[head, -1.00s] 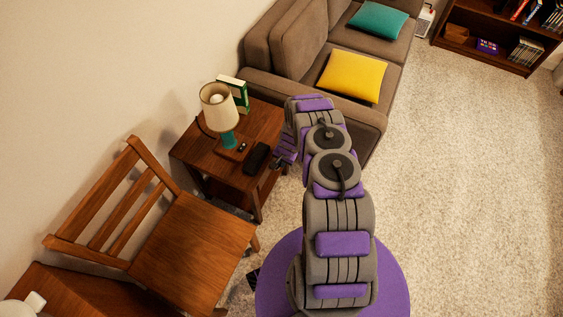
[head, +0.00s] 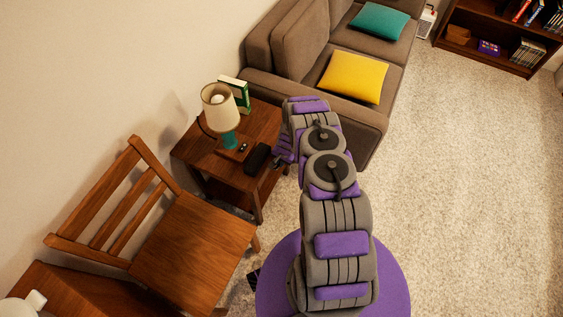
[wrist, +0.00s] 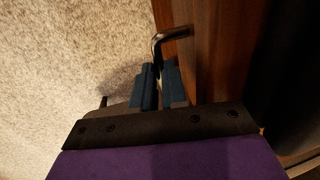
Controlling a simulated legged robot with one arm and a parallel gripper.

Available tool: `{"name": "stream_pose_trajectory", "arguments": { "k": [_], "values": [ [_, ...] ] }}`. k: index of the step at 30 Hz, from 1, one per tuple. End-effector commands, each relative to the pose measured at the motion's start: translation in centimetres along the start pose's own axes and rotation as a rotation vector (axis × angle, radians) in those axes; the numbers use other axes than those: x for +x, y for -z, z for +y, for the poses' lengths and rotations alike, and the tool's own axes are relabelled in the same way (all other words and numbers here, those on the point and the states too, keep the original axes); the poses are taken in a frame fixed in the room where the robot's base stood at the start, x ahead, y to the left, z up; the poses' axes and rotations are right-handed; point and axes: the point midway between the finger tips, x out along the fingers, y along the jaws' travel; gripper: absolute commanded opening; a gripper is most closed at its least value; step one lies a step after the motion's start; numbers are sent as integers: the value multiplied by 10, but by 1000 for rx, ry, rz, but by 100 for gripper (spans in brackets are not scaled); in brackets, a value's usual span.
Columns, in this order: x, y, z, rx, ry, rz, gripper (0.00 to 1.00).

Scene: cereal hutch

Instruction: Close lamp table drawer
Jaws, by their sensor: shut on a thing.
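The lamp table (head: 262,123) is a dark brown wooden side table between the chair and the sofa. My gripper (head: 279,161) is at its right side, low against the front. In the wrist view, my gripper's blue fingers (wrist: 158,88) are shut on a curved metal drawer handle (wrist: 172,36). The handle joins reddish-brown wood of the drawer front (wrist: 172,14). A broader wooden surface (wrist: 222,50) lies just right of it. My arm and gripper hide most of the drawer in the head view, so its gap is hard to judge.
On the table stand a lamp (head: 221,108), a green book (head: 236,92) and a black case (head: 257,158). A wooden chair (head: 190,245) is close at left. The grey-brown sofa (head: 345,115) is behind. Carpet (head: 460,210) is clear at right.

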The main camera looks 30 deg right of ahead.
Motion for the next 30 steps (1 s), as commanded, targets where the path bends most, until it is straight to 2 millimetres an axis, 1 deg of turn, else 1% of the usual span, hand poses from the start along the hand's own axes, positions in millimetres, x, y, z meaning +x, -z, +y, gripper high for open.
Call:
{"name": "stream_pose_trajectory", "arguments": {
  "k": [1, 3, 4, 11, 20, 26, 30],
  "values": [
    [0, 0, -4, -3, 3, 3, 0],
    [0, 0, -4, -4, 3, 4, 0],
    [0, 0, -5, -4, 3, 4, 15],
    [0, 0, -4, -4, 3, 5, 37],
    [-1, 0, -4, -5, 4, 6, 38],
    [-4, 1, 8, -3, 4, 7, 38],
    [-31, 3, 8, -5, 6, 10, 38]
  ]
}}
